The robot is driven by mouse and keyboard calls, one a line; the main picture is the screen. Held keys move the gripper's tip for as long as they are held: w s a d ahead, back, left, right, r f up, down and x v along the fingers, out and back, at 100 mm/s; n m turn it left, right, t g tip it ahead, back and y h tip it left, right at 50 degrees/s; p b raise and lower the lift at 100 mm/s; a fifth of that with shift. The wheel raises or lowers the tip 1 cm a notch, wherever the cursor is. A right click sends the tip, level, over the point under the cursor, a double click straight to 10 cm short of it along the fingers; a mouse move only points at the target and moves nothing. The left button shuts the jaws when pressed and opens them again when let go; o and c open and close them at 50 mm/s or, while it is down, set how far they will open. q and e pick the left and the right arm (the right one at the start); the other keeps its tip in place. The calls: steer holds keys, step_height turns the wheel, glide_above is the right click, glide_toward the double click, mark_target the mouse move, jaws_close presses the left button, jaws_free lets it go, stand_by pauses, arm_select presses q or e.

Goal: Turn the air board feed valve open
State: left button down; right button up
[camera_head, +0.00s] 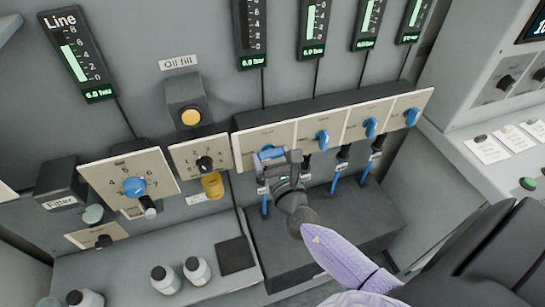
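A row of pale panels along a dark ledge carries several blue valve handles. The leftmost blue handle (271,153) is partly hidden by my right gripper (278,158). The gripper's fingers are at this handle, which shows between them; whether they press on it I cannot tell. The other blue handles (322,139), (370,127) and (411,117) stand clear to the right. The panel lettering is too small to read, so I cannot tell which control is labelled as the air board feed valve. My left gripper is out of view.
A blue knob (134,187) with a number scale sits left, under the Line gauge (76,55). A black knob (205,163) is below the Oil fill unit (189,101). White bottles (197,270) stand on the lower ledge. A console (500,140) borders the right.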

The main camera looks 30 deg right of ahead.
steer(key=shift+c, duration=0.7)
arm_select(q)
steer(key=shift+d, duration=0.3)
